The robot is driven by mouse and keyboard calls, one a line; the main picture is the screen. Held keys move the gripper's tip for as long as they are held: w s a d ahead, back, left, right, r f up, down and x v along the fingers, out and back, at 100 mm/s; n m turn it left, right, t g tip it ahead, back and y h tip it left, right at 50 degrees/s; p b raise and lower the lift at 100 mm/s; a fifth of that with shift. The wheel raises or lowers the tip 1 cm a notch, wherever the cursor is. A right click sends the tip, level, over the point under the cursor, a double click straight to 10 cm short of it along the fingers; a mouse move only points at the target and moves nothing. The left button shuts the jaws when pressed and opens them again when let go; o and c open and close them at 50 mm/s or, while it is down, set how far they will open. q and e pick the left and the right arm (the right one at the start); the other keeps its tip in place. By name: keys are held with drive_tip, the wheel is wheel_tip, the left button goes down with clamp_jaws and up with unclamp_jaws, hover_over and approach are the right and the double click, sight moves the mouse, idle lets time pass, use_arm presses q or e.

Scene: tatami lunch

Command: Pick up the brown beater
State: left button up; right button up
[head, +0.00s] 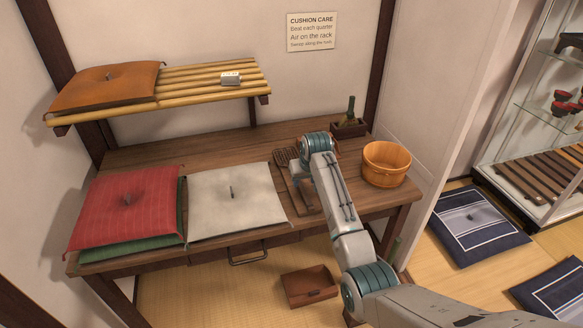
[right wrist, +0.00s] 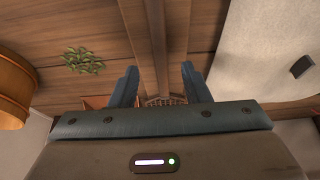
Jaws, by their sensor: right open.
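The brown beater (head: 283,156) lies on the wooden table, its woven head toward the back and its handle toward the front. My right gripper (head: 297,178) is over it and hides part of it. In the right wrist view the two blue fingers of my right gripper (right wrist: 160,84) stand apart, with the beater's long handle (right wrist: 156,40) running between them. Part of its woven head (right wrist: 164,101) shows low between the fingers. My left gripper is out of view.
On the table (head: 232,148), a white cushion (head: 215,205) lies left of the beater, with a red cushion (head: 105,205) farther left. A slatted rack (head: 205,80) hangs above. An open box (head: 309,287) sits on the floor.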

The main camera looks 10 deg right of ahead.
sight(303, 189)
drive_tip(key=x, duration=0.4)
drive_tip(key=shift+s+f, duration=0.1)
drive_tip(key=shift+f, duration=0.35)
clamp_jaws()
drive_tip(key=shift+r, duration=0.1)
